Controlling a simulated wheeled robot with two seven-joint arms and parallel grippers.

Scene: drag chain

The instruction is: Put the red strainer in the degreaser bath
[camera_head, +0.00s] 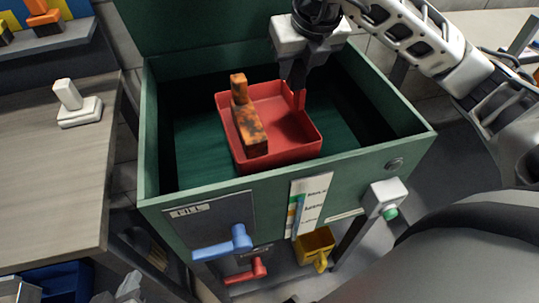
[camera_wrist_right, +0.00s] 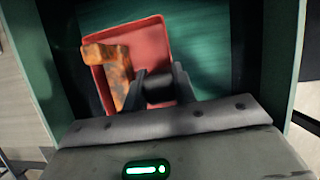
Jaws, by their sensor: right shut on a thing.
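The red strainer (camera_head: 290,130) is a shallow tray inside the walls of the green degreaser bath (camera_head: 160,195). It carries an orange-brown, rusty-looking part (camera_head: 249,130). My right gripper (camera_head: 298,86) reaches down from above and is shut on the strainer's upright red handle at its far right side. In the right wrist view the strainer (camera_wrist_right: 152,42) and the rusty part (camera_wrist_right: 118,70) lie under the fingers (camera_wrist_right: 160,84). I cannot tell whether the strainer touches the bath floor or hangs above it. My left gripper is not in view.
The raised green lid (camera_head: 190,25) stands behind the bath. A bench (camera_head: 50,170) with a white object (camera_head: 77,105) is at left.

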